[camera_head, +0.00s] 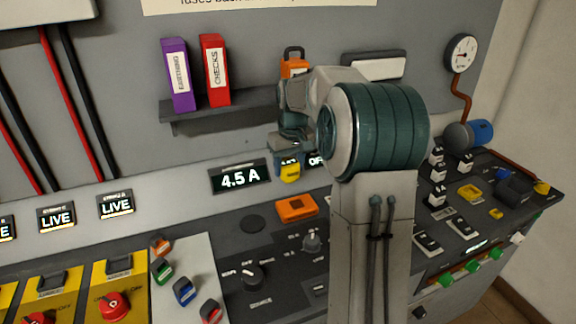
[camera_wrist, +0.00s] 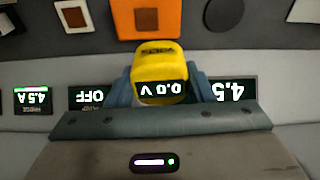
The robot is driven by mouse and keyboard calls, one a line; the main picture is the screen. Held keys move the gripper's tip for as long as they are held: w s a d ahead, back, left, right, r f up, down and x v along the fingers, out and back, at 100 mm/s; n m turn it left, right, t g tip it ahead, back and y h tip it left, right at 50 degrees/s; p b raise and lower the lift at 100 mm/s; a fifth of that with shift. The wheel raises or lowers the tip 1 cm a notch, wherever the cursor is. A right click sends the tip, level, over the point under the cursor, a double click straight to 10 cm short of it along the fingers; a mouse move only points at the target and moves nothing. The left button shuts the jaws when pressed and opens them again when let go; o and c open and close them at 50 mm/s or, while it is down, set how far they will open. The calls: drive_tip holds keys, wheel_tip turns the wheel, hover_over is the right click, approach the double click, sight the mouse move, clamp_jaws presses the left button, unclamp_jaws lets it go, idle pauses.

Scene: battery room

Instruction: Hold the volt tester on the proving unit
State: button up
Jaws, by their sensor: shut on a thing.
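The yellow volt tester (camera_head: 290,173) is held in my gripper (camera_head: 290,148), above the bench. In the wrist view the tester (camera_wrist: 160,64) sits between the two blue-grey fingers of my gripper (camera_wrist: 160,88), and its display reads 0.0 V. In the wrist view this block (camera_wrist: 145,18) is beyond the tester's far end. I cannot tell whether they touch; a gap seems to show in the head view.
A 4.5 A display (camera_head: 240,178) is on the panel behind. A shelf (camera_head: 220,110) with purple and red binders is above left. Black knobs (camera_head: 252,276) and coloured padlocks (camera_head: 184,291) are at the front left. My arm hides part of the bench's middle.

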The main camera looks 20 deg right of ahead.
drive_tip(key=shift+s+d+p, duration=0.3)
drive_tip(key=shift+d+p, duration=0.05)
drive_tip(key=shift+p, duration=0.65)
drive_tip(key=shift+s+d+f+p, duration=0.35)
drive_tip(key=shift+d+f+p, duration=0.1)
drive_tip(key=shift+p, duration=0.2)
drive_tip(key=shift+s+d+f, duration=0.1)
drive_tip(key=shift+d+f, duration=0.05)
drive_tip(key=shift+f, duration=0.05)
drive_tip(key=shift+f+b, duration=2.2)
drive_tip(key=shift+f, duration=0.8)
drive_tip(key=shift+f+b, duration=0.3)
drive_tip(key=shift+f, duration=0.3)
drive_tip(key=shift+r+p, duration=2.65)
drive_tip(key=shift+r, duration=1)
